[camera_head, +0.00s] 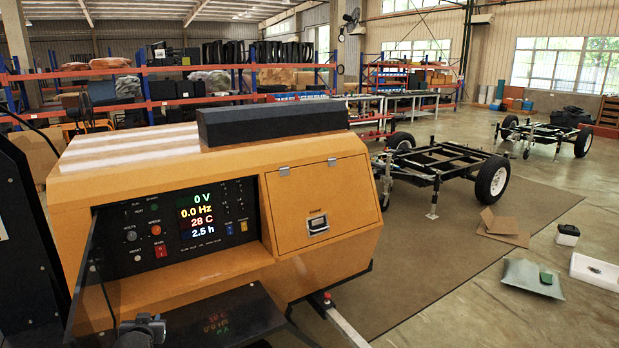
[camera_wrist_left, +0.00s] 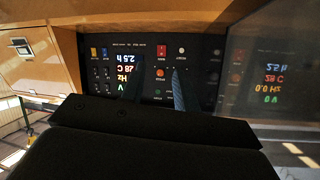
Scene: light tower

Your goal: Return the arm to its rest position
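My left gripper (camera_wrist_left: 156,78) shows in the left wrist view with two dark fingers apart and nothing between them. Its fingers point toward the control panel (camera_wrist_left: 150,50), which appears upside down there. In the head view, dark parts of my left arm (camera_head: 142,330) stand at the bottom left, in front of and below the panel (camera_head: 180,225) of the orange light tower (camera_head: 320,200). The panel display (camera_head: 201,220) reads 0 V, 0.0 Hz, 28 C and 2.5 h. My right gripper is in neither view.
A dark, glossy panel door (camera_head: 225,318) hangs open below the controls, reflecting the display. A latched orange side door (camera_head: 318,205) is closed. A black bar (camera_head: 270,122) lies on top.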

